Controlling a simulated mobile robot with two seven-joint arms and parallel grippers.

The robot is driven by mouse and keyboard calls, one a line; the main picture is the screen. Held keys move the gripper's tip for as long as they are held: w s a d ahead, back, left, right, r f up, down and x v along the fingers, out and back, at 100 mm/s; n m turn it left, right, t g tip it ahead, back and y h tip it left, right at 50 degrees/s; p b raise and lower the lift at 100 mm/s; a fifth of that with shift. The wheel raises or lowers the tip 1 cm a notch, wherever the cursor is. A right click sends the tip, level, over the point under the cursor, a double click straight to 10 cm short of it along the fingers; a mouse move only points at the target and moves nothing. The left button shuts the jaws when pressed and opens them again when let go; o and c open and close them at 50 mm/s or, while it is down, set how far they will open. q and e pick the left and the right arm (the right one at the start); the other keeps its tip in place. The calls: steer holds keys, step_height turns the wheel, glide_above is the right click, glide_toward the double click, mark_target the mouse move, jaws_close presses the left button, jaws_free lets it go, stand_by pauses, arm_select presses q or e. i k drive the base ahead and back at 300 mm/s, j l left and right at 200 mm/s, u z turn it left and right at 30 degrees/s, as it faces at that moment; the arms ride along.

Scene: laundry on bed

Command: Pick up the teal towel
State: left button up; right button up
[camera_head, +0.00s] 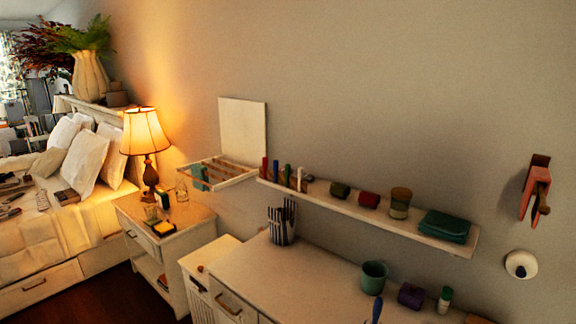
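A folded dark teal cloth that looks like a towel (445,226) lies flat at the right end of the white wall shelf (345,204). A smaller teal cloth (199,172) hangs on the left side of the wall-mounted rack (236,173). I cannot tell from this view which of the two is the teal towel. Neither of my grippers is in view.
Rolled cloths (368,200) and a jar (400,202) stand on the shelf. Below it, a white cabinet (290,280) carries a teal cup (374,278) and a striped holder (281,224). A lit lamp (144,135) stands on the nightstand (195,218); the bed (85,240) is at left.

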mark_target(196, 169)
steer(key=z, duration=1.35)
steer(key=u, duration=1.9)
steer(key=i+j, duration=0.35)
steer(key=i, duration=0.15)
steer(key=i+j, duration=0.3)
steer(key=i, duration=0.2)
steer(key=i+j+z, duration=0.1)
steer(key=i+j, duration=0.25)
steer(key=i, duration=0.15)
